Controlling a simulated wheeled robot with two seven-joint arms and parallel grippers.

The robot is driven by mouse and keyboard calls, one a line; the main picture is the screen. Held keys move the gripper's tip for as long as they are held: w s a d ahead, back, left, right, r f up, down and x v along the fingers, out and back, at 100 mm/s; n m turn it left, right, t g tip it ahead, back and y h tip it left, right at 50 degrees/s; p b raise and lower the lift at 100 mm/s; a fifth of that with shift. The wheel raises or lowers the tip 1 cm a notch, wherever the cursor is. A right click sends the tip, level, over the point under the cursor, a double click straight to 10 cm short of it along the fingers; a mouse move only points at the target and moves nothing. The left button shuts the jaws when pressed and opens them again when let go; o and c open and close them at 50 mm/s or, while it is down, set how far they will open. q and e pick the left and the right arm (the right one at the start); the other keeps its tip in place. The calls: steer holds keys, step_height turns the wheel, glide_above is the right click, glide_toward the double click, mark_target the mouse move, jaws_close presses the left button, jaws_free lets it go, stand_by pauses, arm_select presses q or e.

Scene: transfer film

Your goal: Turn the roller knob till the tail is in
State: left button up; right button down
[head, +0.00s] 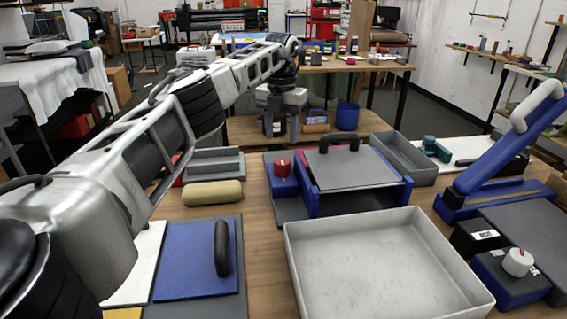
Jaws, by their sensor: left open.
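A red knob (281,166) stands on a blue block at the left of a blue device (358,203) with a grey top plate and black handle. A second knob, white with a red mark (518,262), sits on a blue box at the right. I cannot tell which is the roller knob, and no film tail is distinguishable. My left gripper (281,128) is open, pointing down, and appears above the red knob in the picture, apart from it. Nothing shows between its fingers. My right gripper is out of view.
A large empty grey tray (388,215) fills the front middle. A blue board with a black handle (190,259) lies front left, near a tan roll (212,193). A blue press with a raised white-gripped lever (500,150) stands at right. Grey bins sit behind.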

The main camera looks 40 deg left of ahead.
mark_target(282, 161)
arm_select(q)
step_height(282, 161, down, 9)
steer(key=shift+f+p, duration=0.1)
steer(key=shift+p, duration=0.35)
steer(key=c, duration=0.7)
